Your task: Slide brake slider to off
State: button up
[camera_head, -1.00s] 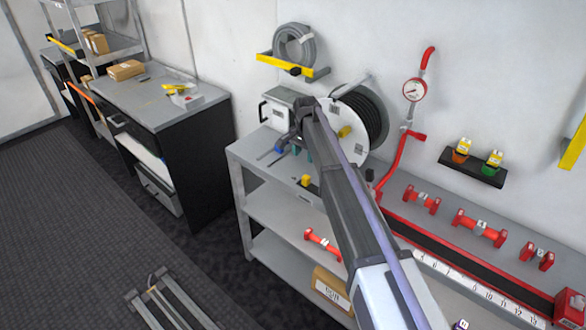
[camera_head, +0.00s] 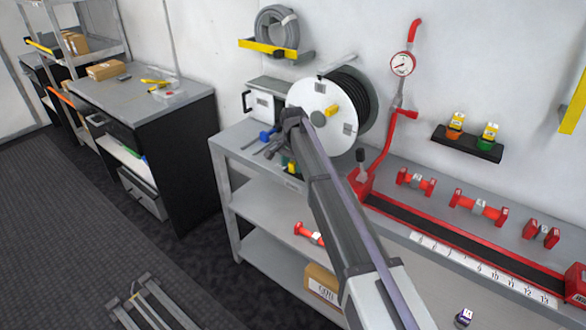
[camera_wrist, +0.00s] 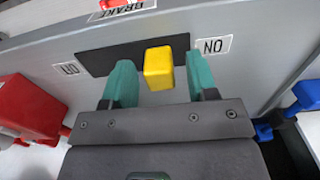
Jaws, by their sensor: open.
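The brake slider is a yellow block (camera_wrist: 158,68) on a black track plate (camera_wrist: 95,58) on the bench's grey front edge. In the wrist view it sits toward the right end of the track, by the upside-down "ON" label (camera_wrist: 213,45). A second label (camera_wrist: 68,69), apparently OFF, is by the left end. My gripper (camera_wrist: 160,78) is open, with one teal finger on each side of the yellow block. Small gaps show on both sides. In the head view my arm partly hides the slider (camera_head: 291,168).
A red part (camera_wrist: 30,107) stands at the left in the wrist view, and blue parts (camera_wrist: 306,94) at the right. A hose reel (camera_head: 322,112) and a grey box (camera_head: 264,104) stand behind my gripper. Red fittings (camera_head: 478,207) lie along the bench to the right.

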jog(key=shift+c, duration=0.5)
grip_shut()
jog(key=s+d, duration=0.2)
jog(key=d, duration=0.1)
jog(key=s+d, duration=0.1)
jog(key=d, duration=0.1)
jog(key=shift+s+d, duration=0.15)
jog(key=shift+s, duration=0.1)
jog(key=shift+o, duration=0.5)
grip_release()
jog(key=shift+d, duration=0.15)
